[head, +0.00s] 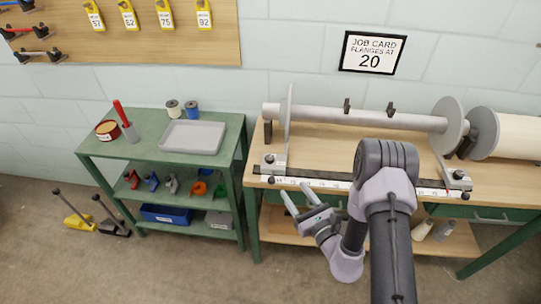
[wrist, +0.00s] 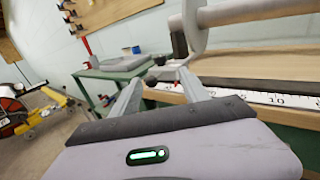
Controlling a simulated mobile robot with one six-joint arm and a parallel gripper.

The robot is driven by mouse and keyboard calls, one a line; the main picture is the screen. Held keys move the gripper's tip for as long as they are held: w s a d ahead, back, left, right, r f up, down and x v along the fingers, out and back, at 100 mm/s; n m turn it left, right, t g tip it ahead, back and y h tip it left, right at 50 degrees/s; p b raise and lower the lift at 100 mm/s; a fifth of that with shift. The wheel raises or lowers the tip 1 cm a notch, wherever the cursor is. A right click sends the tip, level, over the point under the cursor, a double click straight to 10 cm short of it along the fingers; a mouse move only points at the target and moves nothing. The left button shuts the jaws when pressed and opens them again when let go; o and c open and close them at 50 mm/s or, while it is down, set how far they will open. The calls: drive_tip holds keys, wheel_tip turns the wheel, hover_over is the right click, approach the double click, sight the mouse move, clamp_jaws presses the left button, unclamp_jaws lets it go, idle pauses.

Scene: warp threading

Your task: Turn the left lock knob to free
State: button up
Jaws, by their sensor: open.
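The left flange (head: 287,110) stands upright on the beam (head: 350,118), with a grey slide (head: 280,153) at its foot on the bench rail. A dark knob (head: 269,158) sits on the slide, and a second dark knob (head: 271,180) is at its front end; I cannot tell which is the lock knob or how it is turned. My gripper (head: 293,189) is open and empty, just in front of and right of the front knob. In the wrist view, a small dark knob-like part (wrist: 159,60) shows beyond the gap between the fingers (wrist: 160,77), apart from them.
A scale strip (head: 320,184) runs along the bench front between the left slide and the right slide (head: 452,178). A green cart (head: 100,147) with a grey tray (head: 193,137) stands left of the bench. A job card (head: 371,53) on the wall reads 20.

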sight(270, 157)
drive_tip(key=b+x, duration=0.3)
drive_tip(key=x, duration=1.4)
drive_tip(key=shift+a+b, duration=0.15)
drive_tip(key=shift+b, duration=0.15)
clamp_jaws()
drive_tip(key=n+g+y+b, duration=0.2)
drive_tip(key=y, duration=0.1)
drive_tip(key=shift+w+f, duration=0.15)
drive_tip(key=shift+f, duration=0.05)
drive_tip(key=shift+n+g+y+b, duration=0.7)
drive_tip(key=shift+n+g+y, duration=0.1)
drive_tip(key=shift+n+g, duration=0.25)
drive_tip(key=shift+r+g+y, duration=0.15)
drive_tip(key=shift+g+y, duration=0.15)
drive_tip(key=shift+g, duration=0.05)
unclamp_jaws()
